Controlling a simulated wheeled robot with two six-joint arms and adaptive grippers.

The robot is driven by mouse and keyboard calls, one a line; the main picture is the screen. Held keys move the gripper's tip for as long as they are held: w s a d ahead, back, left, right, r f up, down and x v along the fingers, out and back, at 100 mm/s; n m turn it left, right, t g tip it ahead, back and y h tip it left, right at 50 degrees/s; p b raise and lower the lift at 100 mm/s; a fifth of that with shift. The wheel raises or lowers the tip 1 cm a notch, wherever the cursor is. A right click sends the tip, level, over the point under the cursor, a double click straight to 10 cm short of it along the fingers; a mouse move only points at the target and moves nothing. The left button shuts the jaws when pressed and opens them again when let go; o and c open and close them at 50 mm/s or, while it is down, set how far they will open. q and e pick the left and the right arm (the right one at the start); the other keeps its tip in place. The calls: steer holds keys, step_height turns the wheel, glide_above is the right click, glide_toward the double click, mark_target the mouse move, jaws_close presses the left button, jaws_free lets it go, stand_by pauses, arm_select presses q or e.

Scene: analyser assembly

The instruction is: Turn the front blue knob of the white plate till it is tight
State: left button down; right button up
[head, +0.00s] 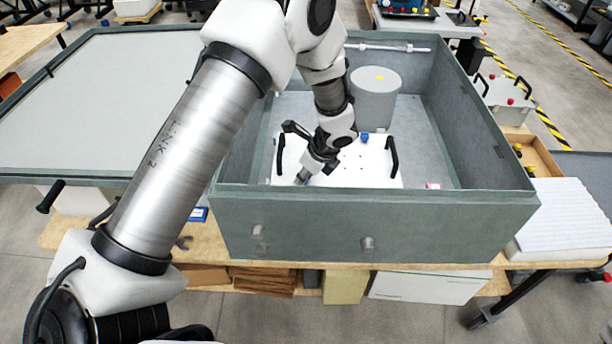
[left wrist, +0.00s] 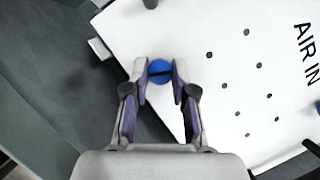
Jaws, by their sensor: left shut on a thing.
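The white plate (head: 370,168) lies inside the grey-green box, with a black handle on each side. It also shows in the left wrist view (left wrist: 215,35), with small holes and the words "AIR IN". The front blue knob (left wrist: 160,72) sits near the plate's corner, between my left gripper's fingertips (left wrist: 160,82). The left gripper is shut on this knob. In the head view, my left gripper (head: 303,178) reaches down to the plate's front left corner and mostly hides the knob. Another blue knob (head: 365,137) stands at the plate's back edge. My right gripper is in neither view.
The box's front wall (head: 370,225) stands between my base and the plate. A grey cylinder (head: 375,98) stands behind the plate. The box's large lid (head: 100,100) lies open at the left. A black handle (head: 392,157) rises at the plate's right.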

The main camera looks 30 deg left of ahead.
arm_select(q)
steer(key=m+t+b, duration=0.1)
steer(key=m+b, duration=0.1)
steer(key=m, duration=0.1)
steer(key=shift+m+t, duration=0.3)
steer(key=shift+m, duration=0.1)
steer(key=m+b, duration=0.1)
steer(key=m, duration=0.1)
steer(key=m+t+h+b, duration=0.1)
steer(key=m+b, duration=0.1)
steer(key=shift+s+a+m+t+b, duration=0.1)
steer(key=shift+a+m+t+b, duration=0.05)
steer(key=shift+m+t+b, duration=0.15)
steer(key=m+h+b, duration=0.1)
steer(key=m, duration=0.1)
steer(key=shift+r+m+t, duration=0.1)
steer(key=shift+m+t, duration=0.2)
steer(key=shift+a+r+m+h, duration=0.1)
steer(key=shift+m+h, duration=0.4)
steer(key=shift+m, duration=0.7)
steer(key=c, duration=0.9)
jaws_free()
steer(key=shift+c, duration=0.2)
